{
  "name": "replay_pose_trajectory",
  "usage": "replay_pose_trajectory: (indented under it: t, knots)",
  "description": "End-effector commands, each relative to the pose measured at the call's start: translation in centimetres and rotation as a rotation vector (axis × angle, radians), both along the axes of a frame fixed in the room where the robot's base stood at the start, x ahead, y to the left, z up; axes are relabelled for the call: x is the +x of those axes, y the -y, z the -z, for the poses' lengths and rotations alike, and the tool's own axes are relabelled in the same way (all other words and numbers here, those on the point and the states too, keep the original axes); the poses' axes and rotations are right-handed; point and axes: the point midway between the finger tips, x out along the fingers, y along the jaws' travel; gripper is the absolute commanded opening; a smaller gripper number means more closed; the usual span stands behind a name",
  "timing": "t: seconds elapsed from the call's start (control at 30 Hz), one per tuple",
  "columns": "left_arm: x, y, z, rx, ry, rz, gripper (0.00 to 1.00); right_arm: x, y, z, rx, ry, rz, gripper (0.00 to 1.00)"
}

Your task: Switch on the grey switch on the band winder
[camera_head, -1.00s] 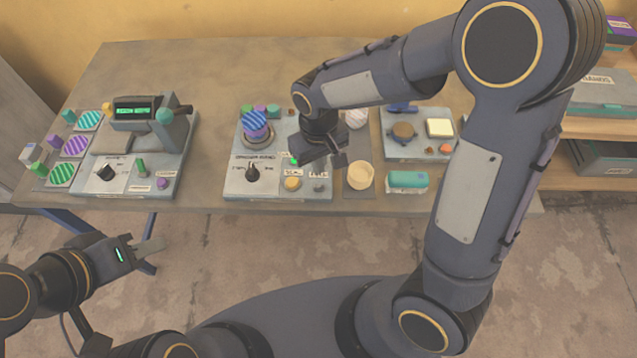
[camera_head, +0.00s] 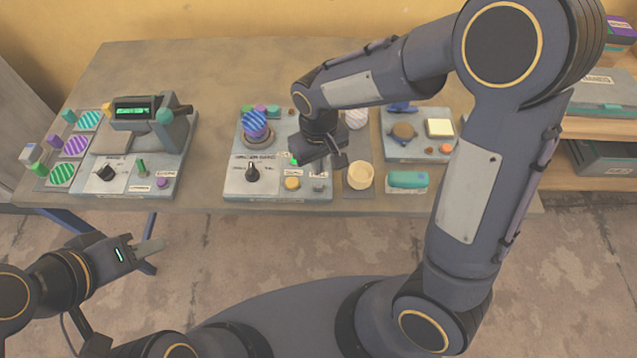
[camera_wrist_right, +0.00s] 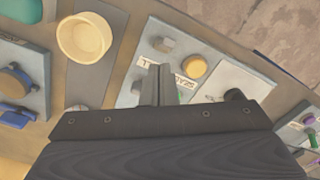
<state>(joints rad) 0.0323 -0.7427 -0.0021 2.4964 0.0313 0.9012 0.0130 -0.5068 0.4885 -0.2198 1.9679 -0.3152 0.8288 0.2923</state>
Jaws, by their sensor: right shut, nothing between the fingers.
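The panel machine in the middle of the table, which I take to be the band winder (camera_head: 235,186), carries a striped spool, a dark knob (camera_head: 252,173) and a yellow button (camera_head: 292,183). A small grey switch (camera_head: 318,187) sits right of the yellow button; it also shows in the right wrist view (camera_wrist_right: 163,45). Whether it is on cannot be told. My right gripper (camera_head: 338,160) hovers over the panel's right part, shut and empty. Its fingers (camera_wrist_right: 160,85) point at the panel near the grey switch, and contact cannot be told. My left gripper (camera_head: 150,248) hangs before the table, away from everything.
A cream cup (camera_head: 360,176) stands on a dark mat just right of the panel. A teal roll (camera_head: 408,180) and another panel (camera_head: 425,153) lie further right. A machine with a green display (camera_head: 133,111) stands at left. Bare table separates it from the middle panel.

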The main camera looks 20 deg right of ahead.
Motion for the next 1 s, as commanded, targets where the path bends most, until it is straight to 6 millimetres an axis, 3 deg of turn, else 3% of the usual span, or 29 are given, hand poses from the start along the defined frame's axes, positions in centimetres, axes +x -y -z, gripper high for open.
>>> replay_pose_trajectory:
  t: [1.0]
  knots:
    - [0.0,0.0,1.0,0.000,0.000,0.000,0.36,0.0,0.0,1.2,0.000,0.000,0.000,0.00]
